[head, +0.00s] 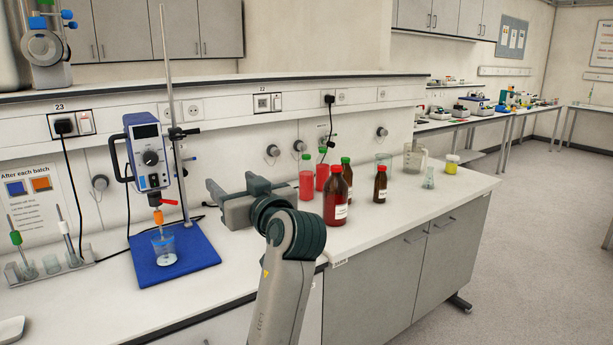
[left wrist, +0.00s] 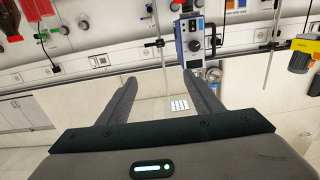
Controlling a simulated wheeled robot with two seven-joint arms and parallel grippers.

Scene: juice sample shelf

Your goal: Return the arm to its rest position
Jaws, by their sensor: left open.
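My left arm (head: 285,285) reaches up from the bottom centre of the head view over the bench. My left gripper (head: 217,198) is above the white bench, between the blue stirrer stand (head: 150,155) and the red bottles. In the left wrist view my left gripper (left wrist: 160,79) has its two dark fingers spread wide, with nothing between them. A red bottle with a green cap (head: 306,180) and a large dark red bottle (head: 336,198) stand just right of the gripper, apart from it. My right gripper is in neither view.
A beaker (head: 164,249) stands on the blue stirrer base (head: 195,252). A small brown bottle (head: 380,186), a glass jug (head: 414,158) and a yellow container (head: 451,165) stand further right on the bench. A tube rack (head: 48,267) is at left. A shelf edge (head: 260,78) runs above.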

